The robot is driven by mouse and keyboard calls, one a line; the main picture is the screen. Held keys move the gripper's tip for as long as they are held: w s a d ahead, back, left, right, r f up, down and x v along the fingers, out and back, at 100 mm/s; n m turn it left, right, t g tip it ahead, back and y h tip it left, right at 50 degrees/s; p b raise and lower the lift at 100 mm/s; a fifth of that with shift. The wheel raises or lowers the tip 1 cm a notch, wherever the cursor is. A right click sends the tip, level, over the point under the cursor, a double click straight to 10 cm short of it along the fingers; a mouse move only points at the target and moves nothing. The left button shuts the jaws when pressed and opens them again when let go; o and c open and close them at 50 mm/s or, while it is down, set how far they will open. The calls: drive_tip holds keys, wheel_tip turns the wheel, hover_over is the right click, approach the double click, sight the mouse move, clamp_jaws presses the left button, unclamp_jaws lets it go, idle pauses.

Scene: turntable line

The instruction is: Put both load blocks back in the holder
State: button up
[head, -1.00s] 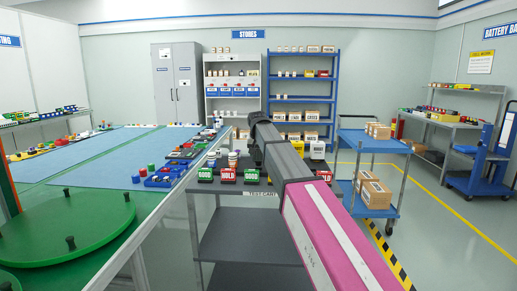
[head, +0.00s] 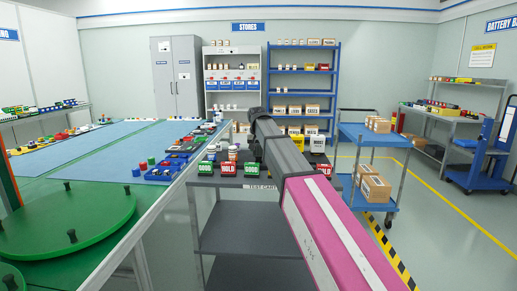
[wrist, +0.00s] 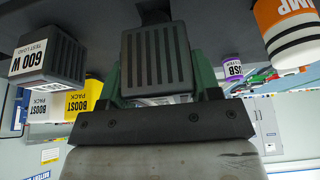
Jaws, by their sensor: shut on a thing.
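My gripper (wrist: 160,82) is shut on a dark grey ribbed load block (wrist: 156,55), with a green finger on each side of it. The wrist view is upside down, with the dark cart top across its upper part. I cannot tell whether the held block touches that top. A second dark ribbed block, labelled 600 W test load (wrist: 48,58), stands on the left in the wrist view, apart from my gripper. In the head view my gripper (head: 256,150) is mostly hidden behind my arm, above the test cart (head: 236,202). I cannot make out the holder.
GOOD and HOLD signs (head: 228,169) line the cart edge. A green turntable (head: 65,222) is left.

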drive_tip(key=shift+f, duration=1.3)
idle(0.4)
drive_tip(key=o, duration=1.3)
drive_tip(key=shift+o, duration=0.2)
